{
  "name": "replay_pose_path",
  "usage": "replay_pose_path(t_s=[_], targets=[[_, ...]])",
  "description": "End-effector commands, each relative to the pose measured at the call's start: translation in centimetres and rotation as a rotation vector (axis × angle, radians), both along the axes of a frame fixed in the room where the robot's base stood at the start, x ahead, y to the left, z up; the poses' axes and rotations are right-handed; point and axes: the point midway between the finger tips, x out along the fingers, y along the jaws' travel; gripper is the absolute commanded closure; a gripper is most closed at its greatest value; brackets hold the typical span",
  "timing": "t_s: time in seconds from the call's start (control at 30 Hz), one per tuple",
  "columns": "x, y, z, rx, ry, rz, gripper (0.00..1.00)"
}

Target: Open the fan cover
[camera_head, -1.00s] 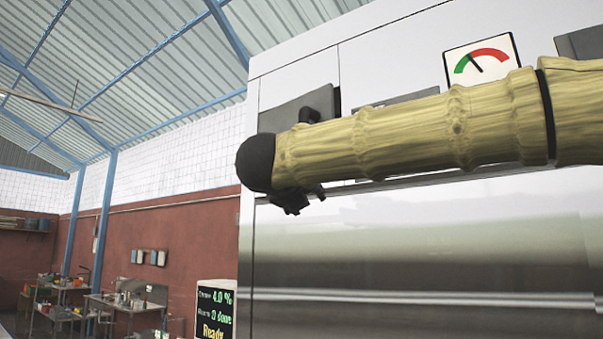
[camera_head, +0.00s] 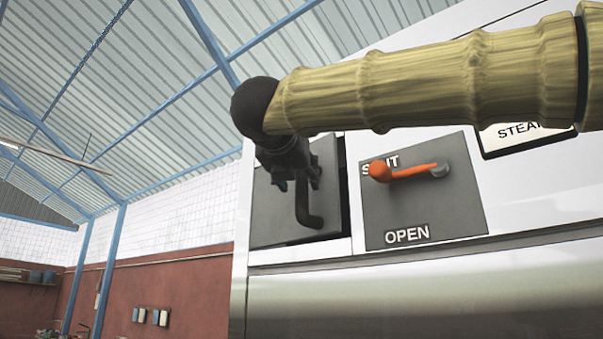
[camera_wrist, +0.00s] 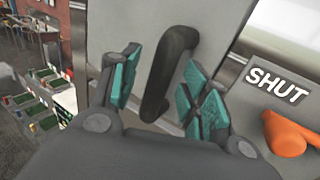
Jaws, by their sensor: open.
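The fan cover (camera_head: 262,220) is a dark grey panel at the left end of the white machine front. A dark strip shows along its right edge. Its black handle (camera_head: 312,219) hangs below my gripper (camera_head: 296,178) in the head view, which partly hides the cover. In the wrist view the cover (camera_wrist: 128,22) is paler and its handle (camera_wrist: 170,65) stands between the teal-padded fingers of my gripper (camera_wrist: 163,90). The fingers are open, one on each side of the handle, with gaps visible.
Right of the cover, a grey plate (camera_head: 465,205) carries an orange-tipped lever (camera_head: 405,172) with SHUT and OPEN labels. The lever points left, by SHUT; it also shows in the wrist view (camera_wrist: 285,135). A STEAM sign (camera_head: 520,133) is farther right. Open room lies left of the machine.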

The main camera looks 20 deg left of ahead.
Motion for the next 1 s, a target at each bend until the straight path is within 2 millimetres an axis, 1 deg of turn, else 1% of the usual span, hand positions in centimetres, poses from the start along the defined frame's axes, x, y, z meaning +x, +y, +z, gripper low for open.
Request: replay_pose_path(t_s=[0.03,0.1,0.3,0.43,0.7,0.77,0.8,0.93,0.97,1.0], targets=[[0.7,0.0,0.5,0.0,-0.001,0.0,0.54],[1.5,0.1,0.5,0.0,-0.002,0.0,0.54],[3.2,0.2,0.2,-0.001,-0.001,-0.002,0.54],[3.6,0.2,0.1,-0.001,-0.003,-0.003,0.54],[3.7,0.2,0.1,-0.001,-0.003,-0.003,0.54],[3.7,0.2,0.1,-0.001,-0.003,-0.003,0.65],[3.7,0.2,0.1,0.0,-0.003,-0.003,0.72],[3.7,0.2,0.0,-0.001,-0.003,-0.002,0.96],[3.7,0.2,0.0,-0.001,-0.002,-0.002,1.0],[3.7,0.2,0.0,-0.001,-0.002,-0.002,1.0]])
